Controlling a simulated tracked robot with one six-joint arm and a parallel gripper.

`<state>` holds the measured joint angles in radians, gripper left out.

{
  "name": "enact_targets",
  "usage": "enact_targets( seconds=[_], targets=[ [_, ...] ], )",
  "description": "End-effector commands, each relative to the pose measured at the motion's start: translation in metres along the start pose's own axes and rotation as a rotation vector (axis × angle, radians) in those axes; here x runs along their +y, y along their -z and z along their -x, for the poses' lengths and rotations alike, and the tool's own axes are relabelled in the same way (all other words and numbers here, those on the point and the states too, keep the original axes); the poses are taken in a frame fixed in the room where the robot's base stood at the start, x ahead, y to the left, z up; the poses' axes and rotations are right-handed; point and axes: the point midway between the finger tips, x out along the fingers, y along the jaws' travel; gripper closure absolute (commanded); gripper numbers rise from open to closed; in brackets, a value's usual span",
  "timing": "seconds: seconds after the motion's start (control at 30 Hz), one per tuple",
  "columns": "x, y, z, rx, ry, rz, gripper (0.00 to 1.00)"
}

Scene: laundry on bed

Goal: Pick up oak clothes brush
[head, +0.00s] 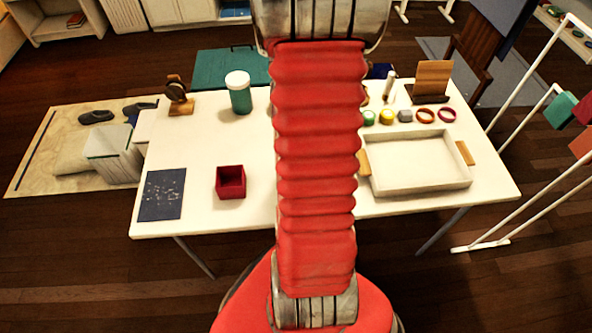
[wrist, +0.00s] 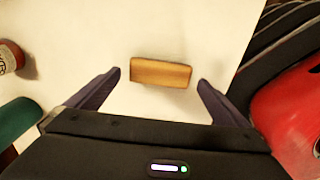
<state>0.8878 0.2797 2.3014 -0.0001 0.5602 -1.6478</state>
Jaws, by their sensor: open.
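The oak clothes brush appears as a light brown wooden block (wrist: 160,73) lying on the white table top in the wrist view. Its long side runs nearly across the picture. My gripper (wrist: 159,79) is open, with one dark finger to the left of the block and the other to the right. Bare white surface shows between each finger and the block, so neither finger appears to touch it. In the head view my red arm covers the middle of the table, and I cannot make out the gripper or the brush there.
The white table (head: 205,140) carries a green jar (head: 239,93), a dark red box (head: 231,183), a dark blue sheet (head: 162,194) and a pale tray (head: 418,180) with wooden handles. Several small round items stand behind the tray. A container with a reddish end (wrist: 10,57) is at the wrist view's left.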

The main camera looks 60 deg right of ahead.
Motion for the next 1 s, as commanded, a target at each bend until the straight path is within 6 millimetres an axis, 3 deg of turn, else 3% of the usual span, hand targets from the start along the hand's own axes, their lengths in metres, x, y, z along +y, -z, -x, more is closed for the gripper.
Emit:
enact_targets(
  seconds=[0.3,0.87,1.0],
  targets=[
    [0.000,0.000,-0.029,0.000,0.002,0.000,0.00],
    [0.000,0.000,-0.030,0.000,0.000,0.001,0.00],
    [0.000,0.000,-0.030,0.000,0.000,0.001,0.09]
  ],
)
